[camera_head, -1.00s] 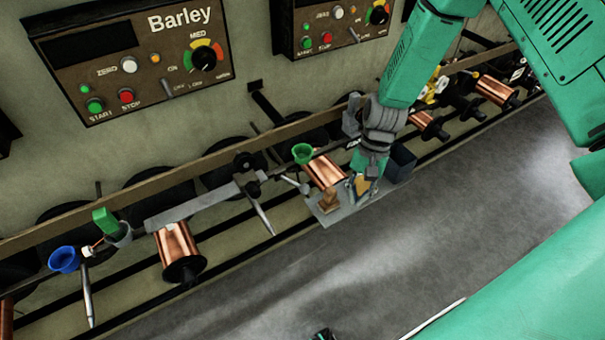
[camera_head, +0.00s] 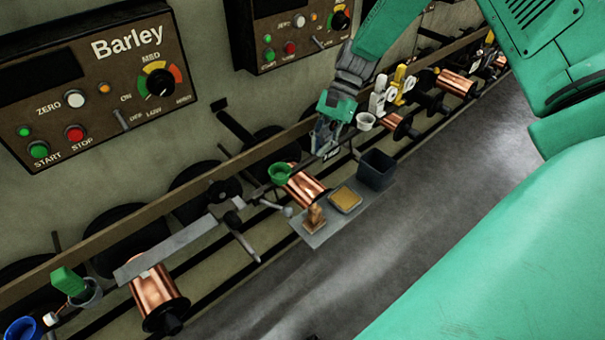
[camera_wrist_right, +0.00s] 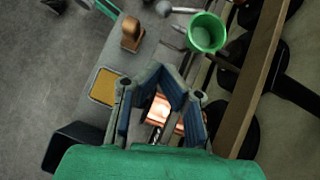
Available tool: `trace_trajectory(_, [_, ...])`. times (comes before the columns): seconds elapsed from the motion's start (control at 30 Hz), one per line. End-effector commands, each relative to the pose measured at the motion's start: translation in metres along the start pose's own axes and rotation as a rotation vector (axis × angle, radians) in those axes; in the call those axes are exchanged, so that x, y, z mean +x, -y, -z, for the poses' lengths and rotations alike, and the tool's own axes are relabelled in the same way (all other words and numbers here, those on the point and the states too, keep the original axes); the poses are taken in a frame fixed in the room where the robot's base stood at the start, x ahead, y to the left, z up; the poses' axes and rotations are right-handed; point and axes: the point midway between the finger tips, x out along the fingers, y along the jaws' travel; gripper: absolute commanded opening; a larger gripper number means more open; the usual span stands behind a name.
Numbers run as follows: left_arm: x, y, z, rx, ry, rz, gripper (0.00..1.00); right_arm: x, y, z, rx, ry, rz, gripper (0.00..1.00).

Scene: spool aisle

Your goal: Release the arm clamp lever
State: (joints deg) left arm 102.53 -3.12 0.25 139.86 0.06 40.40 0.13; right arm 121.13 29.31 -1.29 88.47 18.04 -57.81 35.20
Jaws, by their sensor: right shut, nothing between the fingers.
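My right gripper (camera_head: 328,140) is shut and empty, above the rail just beyond the copper spool (camera_head: 304,186) with the green cup (camera_head: 280,172). In the right wrist view its fingers (camera_wrist_right: 160,75) are in front of a copper spool (camera_wrist_right: 160,112); the green cup (camera_wrist_right: 206,33) is up and right of them. A grey rod handle (camera_head: 245,245) hangs down left of the cup, and a short ball-ended lever (camera_head: 287,211) sits below it. I cannot tell which is the arm clamp lever. The gripper is apart from both. My left gripper is not in view.
A grey plate (camera_head: 316,238) carries a wooden stamp-like piece (camera_head: 314,217) and a yellow pad (camera_head: 346,199). Control boxes (camera_head: 98,85) hang on the wall. More spools line the rail; the grey floor in front is clear.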

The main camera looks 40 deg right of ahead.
Motion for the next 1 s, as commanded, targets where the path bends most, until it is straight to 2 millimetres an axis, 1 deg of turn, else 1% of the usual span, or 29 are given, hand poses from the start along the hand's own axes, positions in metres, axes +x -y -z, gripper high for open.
trace_trajectory(0.17, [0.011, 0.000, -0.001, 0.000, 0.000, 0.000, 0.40, 0.032, -0.001, 0.002, 0.002, 0.003, -0.003, 0.00])
trace_trajectory(0.3, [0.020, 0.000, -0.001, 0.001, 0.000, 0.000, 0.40, 0.064, -0.001, 0.001, 0.001, 0.001, -0.005, 0.00])
trace_trajectory(0.47, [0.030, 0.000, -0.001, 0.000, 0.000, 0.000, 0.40, 0.097, -0.001, 0.000, 0.001, -0.001, -0.004, 0.00])
trace_trajectory(0.5, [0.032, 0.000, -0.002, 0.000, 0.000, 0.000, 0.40, 0.103, 0.000, -0.004, -0.001, 0.000, -0.004, 0.00])
trace_trajectory(0.6, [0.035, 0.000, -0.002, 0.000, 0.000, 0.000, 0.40, 0.113, -0.001, -0.015, -0.002, -0.001, -0.004, 0.00])
trace_trajectory(0.73, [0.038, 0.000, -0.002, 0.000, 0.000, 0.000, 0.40, 0.121, -0.001, -0.022, -0.001, 0.001, -0.001, 0.00])
trace_trajectory(1.0, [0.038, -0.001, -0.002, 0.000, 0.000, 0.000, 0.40, 0.125, 0.000, -0.025, 0.000, -0.001, 0.000, 0.00])
